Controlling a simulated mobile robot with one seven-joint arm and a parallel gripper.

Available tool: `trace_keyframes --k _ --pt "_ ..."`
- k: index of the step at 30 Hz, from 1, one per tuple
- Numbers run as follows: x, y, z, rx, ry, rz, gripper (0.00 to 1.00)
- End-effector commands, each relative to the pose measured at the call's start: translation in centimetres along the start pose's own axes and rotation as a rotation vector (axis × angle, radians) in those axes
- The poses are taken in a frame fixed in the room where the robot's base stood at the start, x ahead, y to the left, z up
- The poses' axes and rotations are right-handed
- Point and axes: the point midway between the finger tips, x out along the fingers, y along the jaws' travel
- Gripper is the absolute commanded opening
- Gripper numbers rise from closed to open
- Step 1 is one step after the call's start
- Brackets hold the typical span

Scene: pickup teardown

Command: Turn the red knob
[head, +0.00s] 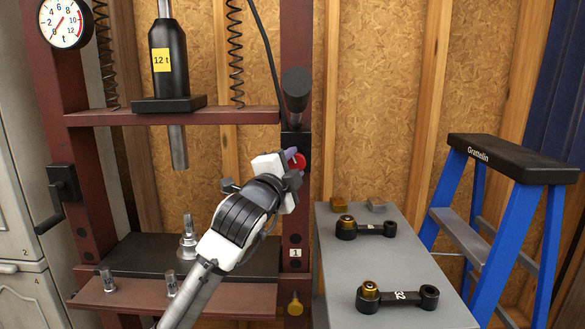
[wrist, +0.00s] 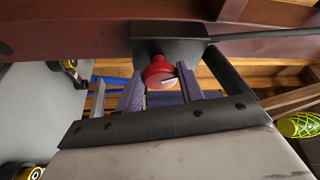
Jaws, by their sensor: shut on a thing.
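The red knob (head: 299,161) sits on a dark block on the right upright of the press, below the black pump handle. In the wrist view the red knob (wrist: 158,73) shows a white mark on its face. My gripper (head: 288,163) is at the knob, and its purple fingers (wrist: 160,88) stand on both sides of it, shut on it. In the head view the gripper hides part of the knob.
The dark red press frame (head: 170,117) carries a black 12 t cylinder (head: 168,60) and a gauge (head: 62,22). A grey bench (head: 385,275) with black link arms stands to the right, beside a blue ladder (head: 525,235).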

Motion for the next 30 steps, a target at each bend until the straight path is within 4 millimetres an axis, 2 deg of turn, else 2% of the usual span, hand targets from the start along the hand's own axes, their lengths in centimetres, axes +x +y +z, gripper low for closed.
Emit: trace_keyframes --k 6,15,30 --pt "0.02 -0.24 -0.08 0.166 0.0 0.069 0.15" --pt "0.04 -0.31 -0.13 0.312 0.001 0.13 0.15" --pt "0.04 -0.24 -0.11 0.368 0.001 0.154 0.15"
